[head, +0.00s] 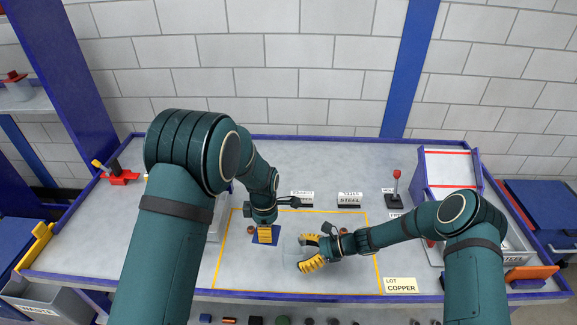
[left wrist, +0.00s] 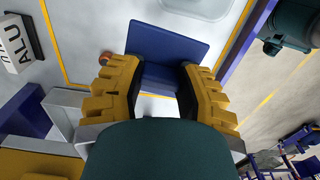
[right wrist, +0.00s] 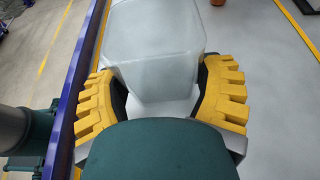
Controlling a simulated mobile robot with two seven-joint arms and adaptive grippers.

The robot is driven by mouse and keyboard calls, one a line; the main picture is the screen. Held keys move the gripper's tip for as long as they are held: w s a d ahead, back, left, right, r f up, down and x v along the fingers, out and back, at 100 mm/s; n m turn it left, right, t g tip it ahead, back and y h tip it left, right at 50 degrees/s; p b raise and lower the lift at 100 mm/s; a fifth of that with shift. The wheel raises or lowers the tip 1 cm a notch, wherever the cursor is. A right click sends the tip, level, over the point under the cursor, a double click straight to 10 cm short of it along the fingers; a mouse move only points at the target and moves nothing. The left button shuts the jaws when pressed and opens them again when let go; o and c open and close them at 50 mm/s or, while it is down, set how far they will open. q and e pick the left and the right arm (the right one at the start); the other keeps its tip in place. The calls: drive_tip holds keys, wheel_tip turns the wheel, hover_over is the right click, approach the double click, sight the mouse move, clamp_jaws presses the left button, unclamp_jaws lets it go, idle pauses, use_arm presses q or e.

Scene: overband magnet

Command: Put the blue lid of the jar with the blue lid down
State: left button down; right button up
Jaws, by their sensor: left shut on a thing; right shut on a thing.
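The blue lid (left wrist: 172,42) is a flat square plate between the fingers of my left gripper (left wrist: 165,85), which is shut on it. In the head view the blue lid (head: 257,239) shows around my left fingertips, over the yellow-outlined area. The clear jar (right wrist: 155,55) is a translucent box with its walls between the fingers of my right gripper (right wrist: 163,100), shut on it. In the head view my right gripper (head: 307,252) is to the right of the lid, and the jar is faint there. The lid is apart from the jar.
The yellow-outlined mat area (head: 235,275) is mostly clear. A steel label (head: 349,200), a red-knobbed lever (head: 396,188) and a copper label (head: 401,286) stand around it. A red tool (head: 118,177) is at the left.

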sight(269, 254)
use_arm(q)
drive_tip(key=shift+d+n, duration=0.15)
drive_tip(key=shift+n, duration=0.45)
wheel_tip(269, 254, down, 10)
drive_tip(key=shift+r, duration=0.1)
drive_tip(key=c, duration=0.6)
unclamp_jaws()
drive_tip(key=shift+c, duration=0.2)
